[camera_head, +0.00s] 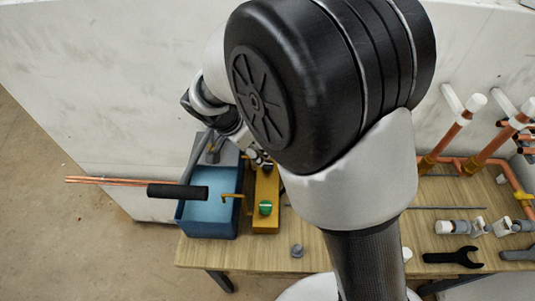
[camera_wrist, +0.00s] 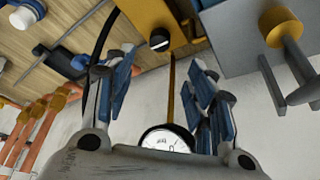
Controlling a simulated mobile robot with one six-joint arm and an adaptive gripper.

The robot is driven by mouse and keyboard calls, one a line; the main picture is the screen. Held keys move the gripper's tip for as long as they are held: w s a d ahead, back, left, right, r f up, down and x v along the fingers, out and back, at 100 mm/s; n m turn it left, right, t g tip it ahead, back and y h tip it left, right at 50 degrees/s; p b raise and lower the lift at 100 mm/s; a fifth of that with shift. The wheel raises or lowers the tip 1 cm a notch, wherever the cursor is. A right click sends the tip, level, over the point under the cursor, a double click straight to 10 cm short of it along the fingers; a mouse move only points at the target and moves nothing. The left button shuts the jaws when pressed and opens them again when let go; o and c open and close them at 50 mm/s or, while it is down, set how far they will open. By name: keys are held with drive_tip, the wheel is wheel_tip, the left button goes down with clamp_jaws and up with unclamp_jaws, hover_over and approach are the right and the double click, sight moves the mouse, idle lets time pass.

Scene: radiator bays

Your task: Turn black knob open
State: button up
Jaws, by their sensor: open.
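The black knob (camera_wrist: 159,39), with a pale mark across its face, is on a yellow box (camera_wrist: 190,18) in the wrist view. My gripper (camera_wrist: 162,64) is open, with its blue-padded fingers apart. The knob shows between and beyond the fingertips, and nothing is held. In the head view, the yellow box (camera_head: 266,190) stands on the wooden bench, with a green knob (camera_head: 265,208) on its near end. My arm covers part of the far end there, so I cannot make out the black knob in that view.
A blue tub (camera_head: 208,222) stands left of the box, with copper rods (camera_head: 110,181) and a black grip (camera_head: 178,191) over it. A round gauge (camera_wrist: 165,140) shows in the wrist view. Copper pipes (camera_head: 490,148) and a black wrench (camera_head: 455,258) are at right.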

sight(267, 164)
drive_tip(key=b+x, duration=0.3)
drive_tip(key=x, duration=0.9)
drive_tip(key=shift+f, duration=0.3)
drive_tip(key=shift+c, duration=0.5)
drive_tip(key=c, duration=0.9)
